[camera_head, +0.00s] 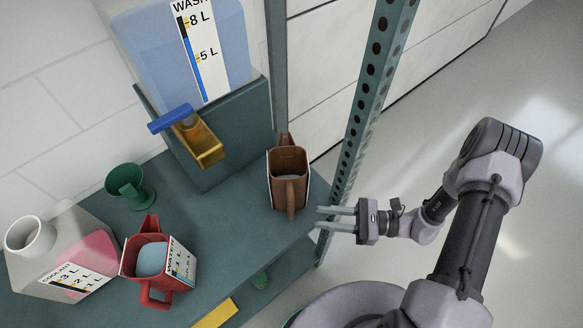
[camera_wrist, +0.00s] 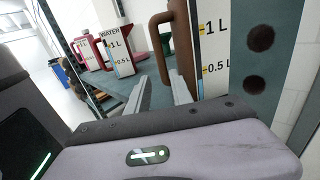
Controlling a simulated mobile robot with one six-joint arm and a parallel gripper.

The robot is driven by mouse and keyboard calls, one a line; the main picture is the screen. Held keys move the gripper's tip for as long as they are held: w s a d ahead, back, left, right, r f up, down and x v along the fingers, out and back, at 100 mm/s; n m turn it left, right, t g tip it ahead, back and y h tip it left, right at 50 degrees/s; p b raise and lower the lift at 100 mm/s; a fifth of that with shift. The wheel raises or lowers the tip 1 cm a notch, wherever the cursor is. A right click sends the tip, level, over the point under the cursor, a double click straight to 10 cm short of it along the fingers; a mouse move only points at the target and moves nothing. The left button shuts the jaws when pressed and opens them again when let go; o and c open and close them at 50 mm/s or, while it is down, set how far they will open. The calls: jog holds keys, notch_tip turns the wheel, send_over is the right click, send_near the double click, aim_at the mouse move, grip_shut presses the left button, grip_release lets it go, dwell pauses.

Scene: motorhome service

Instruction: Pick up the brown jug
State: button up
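The brown jug (camera_head: 275,163) stands upright on the grey-green shelf (camera_head: 235,215), near its right end, with its handle towards the front. My gripper (camera_head: 319,217) is just right of the jug at the shelf's edge, its fingers pointing left. The two fingers are apart with nothing between them. In the wrist view, the jug's brown handle (camera_wrist: 158,45) and scaled side (camera_wrist: 211,25) rise just beyond my open fingers (camera_wrist: 162,84). Whether a fingertip touches the handle cannot be told.
A perforated post (camera_head: 362,95) stands behind and right of the jug. A red water jug (camera_head: 150,285), a green funnel (camera_head: 128,183) and a coolant container (camera_head: 60,255) are to the left. A water tank with a brass tap (camera_head: 205,142) is behind. Open floor lies right.

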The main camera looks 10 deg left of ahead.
aim_at(293, 215)
jog(key=a, duration=0.6)
jog(key=shift+s+a+f+b, duration=0.1)
jog(key=shift+s+a+b, duration=0.15)
jog(key=shift+a+b, duration=0.15)
jog(key=a, duration=0.2)
jog(key=a+b, duration=0.1)
jog(key=a+f, duration=0.1)
jog(key=a, duration=0.1)
jog(key=shift+a+b, duration=0.3)
jog(key=shift+w+r, duration=0.1)
grip_shut()
